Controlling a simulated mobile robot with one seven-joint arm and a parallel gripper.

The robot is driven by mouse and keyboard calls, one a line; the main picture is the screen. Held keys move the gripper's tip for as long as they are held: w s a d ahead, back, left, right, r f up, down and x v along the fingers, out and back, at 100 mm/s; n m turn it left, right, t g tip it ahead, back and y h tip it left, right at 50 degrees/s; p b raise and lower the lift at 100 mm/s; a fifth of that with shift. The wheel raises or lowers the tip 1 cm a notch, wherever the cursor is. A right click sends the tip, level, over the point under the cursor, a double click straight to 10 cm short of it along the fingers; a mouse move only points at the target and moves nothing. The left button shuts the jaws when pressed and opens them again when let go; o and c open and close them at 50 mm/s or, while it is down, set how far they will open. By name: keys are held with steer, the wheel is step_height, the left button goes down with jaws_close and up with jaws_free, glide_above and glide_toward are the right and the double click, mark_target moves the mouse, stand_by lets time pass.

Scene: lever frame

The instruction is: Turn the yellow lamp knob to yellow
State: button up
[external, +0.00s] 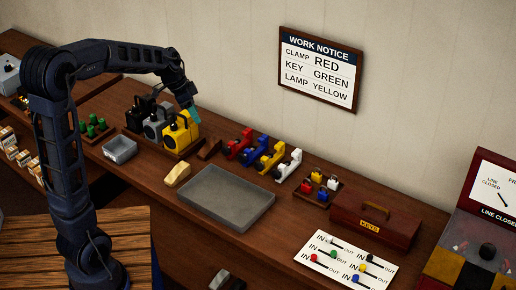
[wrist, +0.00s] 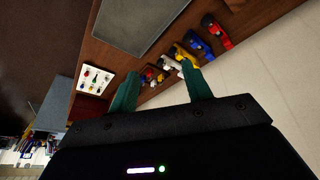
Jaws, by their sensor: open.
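The yellow lamp (external: 178,138) stands at the right end of a row on a wooden base, beside a grey lamp (external: 155,124) and a black one (external: 138,113). Its knob is too small to make out, so I cannot tell its setting. My gripper (external: 194,116) is open and empty, close to the upper right side of the yellow lamp; I cannot tell whether it touches. In the wrist view my gripper's two teal fingers (wrist: 158,68) are spread apart with nothing between them. The yellow lamp does not show there.
Red, blue, yellow and white clamps (external: 268,156) stand right of the lamps. A grey tray (external: 226,197) lies in front of them. A work notice (external: 320,69) on the wall reads clamp red, key green, lamp yellow. A grey bin (external: 120,149) sits left of the tray.

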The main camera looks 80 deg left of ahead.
steer(key=n+g, duration=0.4)
steer(key=n, duration=0.4)
glide_above(173, 124)
step_height(173, 124, down, 9)
step_height(173, 124, down, 11)
steer(key=shift+w+d+r, duration=0.1)
steer(key=shift+r, duration=0.1)
steer(key=c, duration=1)
